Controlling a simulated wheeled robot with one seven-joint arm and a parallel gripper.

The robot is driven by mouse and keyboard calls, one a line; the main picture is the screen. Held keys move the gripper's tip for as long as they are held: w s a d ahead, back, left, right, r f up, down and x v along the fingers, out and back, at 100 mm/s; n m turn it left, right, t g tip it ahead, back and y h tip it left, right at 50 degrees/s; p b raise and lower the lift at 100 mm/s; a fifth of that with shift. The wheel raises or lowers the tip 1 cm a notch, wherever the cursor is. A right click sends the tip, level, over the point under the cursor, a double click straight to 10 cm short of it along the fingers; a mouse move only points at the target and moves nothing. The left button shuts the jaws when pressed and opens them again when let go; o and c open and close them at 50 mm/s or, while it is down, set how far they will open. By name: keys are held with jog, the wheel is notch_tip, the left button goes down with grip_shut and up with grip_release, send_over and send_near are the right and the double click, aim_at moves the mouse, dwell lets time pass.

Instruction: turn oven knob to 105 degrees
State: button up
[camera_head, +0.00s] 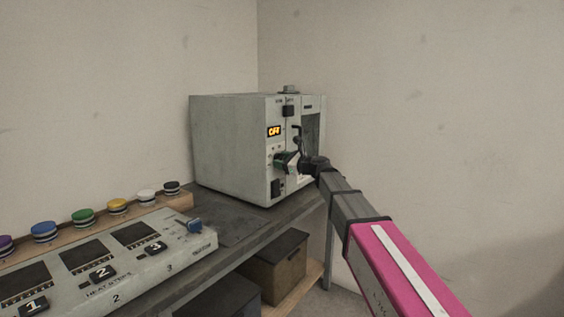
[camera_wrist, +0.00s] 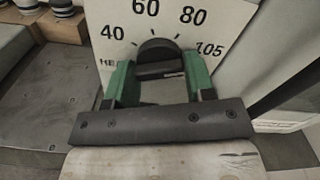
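The oven (camera_head: 228,140) is a grey box on the bench, its display (camera_head: 274,132) reading OFF. In the wrist view its knob (camera_wrist: 156,50) is a black half-round with a flat bar, on a white dial (camera_wrist: 110,15) marked 40, 60, 80 and 105. My gripper (camera_head: 288,163) is at the oven's front, largely covering the knob in the head view. In the wrist view the green fingers of my gripper (camera_wrist: 160,76) stand apart, one on each side of the knob. They are very close to its ends; I cannot tell whether they press on it.
A control panel (camera_head: 203,240) with numbered sections lies on the bench at the front left. Several coloured capped pieces stand on a wooden strip (camera_head: 180,203) behind it. Boxes (camera_head: 275,262) sit on the shelf below. The wall to the right is bare.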

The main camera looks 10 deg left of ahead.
jog(key=shift+o, duration=1.4)
jog(key=v, duration=1)
jog(key=shift+s+d, duration=0.15)
jog(key=shift+d, duration=0.25)
jog(key=s+d+f+n+g+h, duration=0.1)
jog(key=s+d+f+n+h, duration=0.15)
jog(key=d+f, duration=0.45)
jog(key=s+d+f+n+g+h, duration=0.1)
jog(key=s+d+f+n+h, duration=0.2)
jog(key=f, duration=0.9)
jog(key=s+d+f+n+g+h, duration=0.1)
jog(key=s+d+f+n+h, duration=0.2)
jog(key=d+f, duration=0.45)
jog(key=s+d+f+n+g+h, duration=0.4)
jog(key=s+d+f+n+h, duration=0.4)
jog(key=s+d+f, duration=0.4)
jog(key=d+f+n, duration=0.1)
jog(key=d+f, duration=0.4)
jog(key=shift+s+d+n, duration=0.2)
jog(key=shift+n, duration=0.15)
